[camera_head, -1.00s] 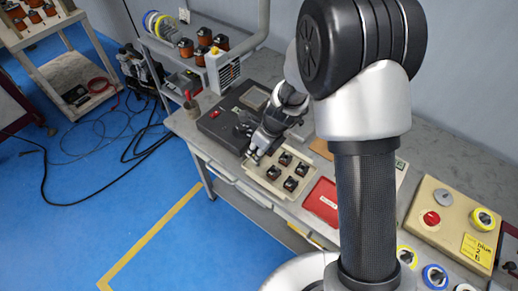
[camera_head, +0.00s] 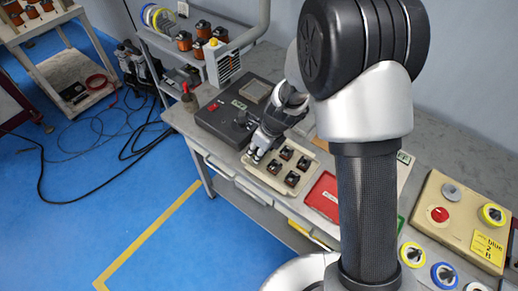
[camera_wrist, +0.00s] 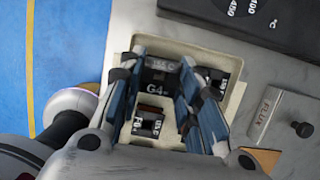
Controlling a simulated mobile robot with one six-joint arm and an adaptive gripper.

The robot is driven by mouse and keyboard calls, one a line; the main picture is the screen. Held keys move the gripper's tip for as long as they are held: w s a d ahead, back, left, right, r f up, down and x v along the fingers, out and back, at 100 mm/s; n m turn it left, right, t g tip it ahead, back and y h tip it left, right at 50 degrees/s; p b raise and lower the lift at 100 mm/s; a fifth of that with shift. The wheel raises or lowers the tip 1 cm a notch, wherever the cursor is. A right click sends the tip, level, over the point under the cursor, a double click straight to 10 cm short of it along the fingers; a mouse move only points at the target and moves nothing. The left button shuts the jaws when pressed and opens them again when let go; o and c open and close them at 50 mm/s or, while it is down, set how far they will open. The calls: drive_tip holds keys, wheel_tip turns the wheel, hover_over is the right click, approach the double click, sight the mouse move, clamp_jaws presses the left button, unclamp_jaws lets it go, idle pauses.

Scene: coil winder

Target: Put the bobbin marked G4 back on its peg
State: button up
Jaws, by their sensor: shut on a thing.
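My gripper (camera_wrist: 160,80) is shut on the dark bobbin marked G4 (camera_wrist: 155,87), which sits between its two blue-padded fingers in the wrist view. The bobbin is over the cream tray (camera_wrist: 183,45); whether it touches the tray or a peg cannot be told. In the head view my gripper (camera_head: 256,154) is at the tray's left end, and the held bobbin is too small and covered to make out. Several other dark bobbins stand in the tray (camera_head: 250,180), one of them at its front (camera_head: 292,179). The peg for G4 is hidden.
A dark control box (camera_head: 228,115) stands behind and left of the tray. A red tray (camera_head: 322,195) lies to its right. A beige panel (camera_head: 460,215) with a red button is further right. Coils and orange bobbins (camera_head: 203,30) stand on the rear shelf.

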drive_tip(key=shift+f, duration=0.25)
drive_tip(key=shift+f+b, duration=0.7)
drive_tip(key=shift+f, duration=0.1)
drive_tip(key=shift+f, duration=0.1)
drive_tip(key=o, duration=1.2)
drive_tip(key=v, duration=1.2)
drive_tip(key=shift+s, duration=0.1)
